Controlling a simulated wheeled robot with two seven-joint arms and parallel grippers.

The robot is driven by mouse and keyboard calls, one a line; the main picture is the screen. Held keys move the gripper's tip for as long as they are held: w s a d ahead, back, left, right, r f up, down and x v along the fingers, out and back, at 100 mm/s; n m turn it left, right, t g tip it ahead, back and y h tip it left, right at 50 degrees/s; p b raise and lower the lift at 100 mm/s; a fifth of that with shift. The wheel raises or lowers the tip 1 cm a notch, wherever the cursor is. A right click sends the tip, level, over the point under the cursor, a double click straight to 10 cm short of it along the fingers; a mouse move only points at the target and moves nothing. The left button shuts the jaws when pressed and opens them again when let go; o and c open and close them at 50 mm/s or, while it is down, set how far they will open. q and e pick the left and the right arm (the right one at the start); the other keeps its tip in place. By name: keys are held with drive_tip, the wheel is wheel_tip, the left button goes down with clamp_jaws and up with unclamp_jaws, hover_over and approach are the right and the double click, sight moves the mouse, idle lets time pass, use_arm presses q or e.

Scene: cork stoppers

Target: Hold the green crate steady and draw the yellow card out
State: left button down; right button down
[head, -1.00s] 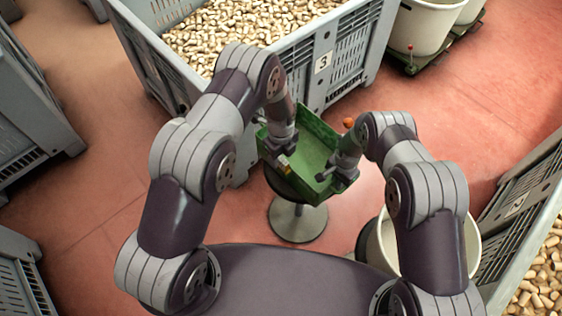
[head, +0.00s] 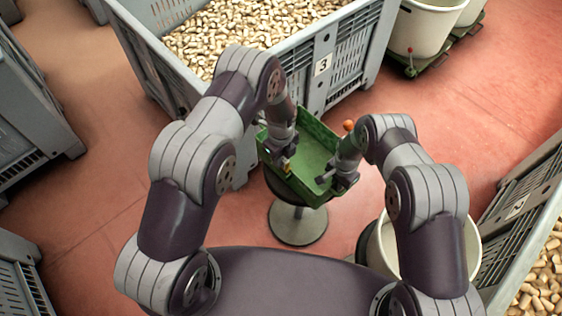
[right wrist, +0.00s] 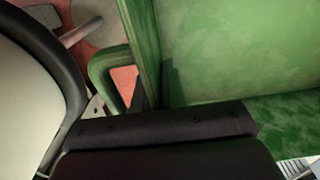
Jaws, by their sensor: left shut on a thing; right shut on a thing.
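The green crate (head: 312,158) sits tilted to the view on a round-footed stand and looks empty inside. A small bit of the yellow card (head: 287,168) shows at the crate's left side, just under my left gripper (head: 284,161). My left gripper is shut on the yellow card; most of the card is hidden. My right gripper (head: 337,182) is shut on the crate's right wall. In the right wrist view, the crate's green wall and looped handle (right wrist: 105,75) show close beside the dark gripper body, which hides the fingertips.
A large grey bin (head: 335,75) of corks, marked 3, stands right behind the crate. A cream tub (head: 470,245) stands at the near right, beside another cork bin (head: 520,215). The red floor (head: 450,130) is open to the right.

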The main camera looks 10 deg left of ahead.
use_arm(q)
wheel_tip(320, 180, up, 7)
drive_tip(key=shift+r, duration=0.15)
use_arm(e)
drive_tip(key=c, duration=1.1)
unclamp_jaws()
drive_tip(key=shift+r, duration=0.1)
